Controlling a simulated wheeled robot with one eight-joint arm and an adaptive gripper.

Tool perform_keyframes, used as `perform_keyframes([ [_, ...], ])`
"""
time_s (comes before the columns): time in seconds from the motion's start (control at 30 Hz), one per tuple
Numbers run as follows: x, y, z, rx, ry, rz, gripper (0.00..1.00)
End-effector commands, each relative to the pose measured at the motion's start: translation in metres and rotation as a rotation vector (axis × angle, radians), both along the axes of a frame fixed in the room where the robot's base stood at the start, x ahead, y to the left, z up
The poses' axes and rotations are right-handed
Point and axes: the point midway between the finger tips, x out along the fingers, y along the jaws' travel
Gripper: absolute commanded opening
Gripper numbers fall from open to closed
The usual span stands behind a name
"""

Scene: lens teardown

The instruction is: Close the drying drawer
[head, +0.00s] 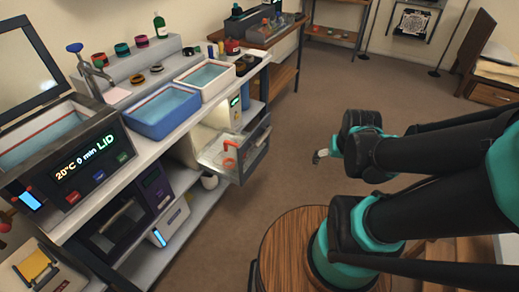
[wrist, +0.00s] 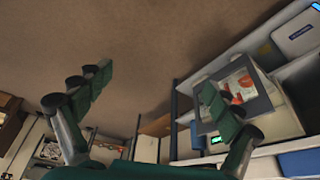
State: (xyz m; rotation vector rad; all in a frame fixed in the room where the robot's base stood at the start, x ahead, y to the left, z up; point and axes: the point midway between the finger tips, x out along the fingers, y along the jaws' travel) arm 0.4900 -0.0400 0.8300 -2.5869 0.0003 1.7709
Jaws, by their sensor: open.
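The drying drawer (head: 240,149) is pulled out from the white drying unit (head: 224,114) under the bench, towards the room. It has a dark front frame, and an orange-red item (head: 230,155) lies inside it. In the wrist view the drawer (wrist: 262,101) shows at the right, partly behind one finger. My gripper (wrist: 157,88) is open and empty, its two green-tipped fingers wide apart. In the head view my gripper (head: 322,155) is to the right of the drawer, clear of it over open floor.
The bench holds a blue tray (head: 161,124), a white tray (head: 207,95) and a control box reading "LID" (head: 91,166). A round wooden stool (head: 283,250) stands in the foreground beside my arm. The brown floor (head: 310,115) between drawer and gripper is clear.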

Motion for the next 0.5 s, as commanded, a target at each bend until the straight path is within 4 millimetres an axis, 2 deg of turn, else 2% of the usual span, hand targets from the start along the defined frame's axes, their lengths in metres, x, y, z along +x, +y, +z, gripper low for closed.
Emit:
perform_keyframes([
  [0.03,0.002,0.001,0.001,0.008,0.001,-0.01,0.81],
  [0.17,0.017,0.008,0.004,0.077,0.01,-0.097,0.65],
  [0.5,0.107,0.047,0.014,0.472,0.121,-0.614,0.23],
])
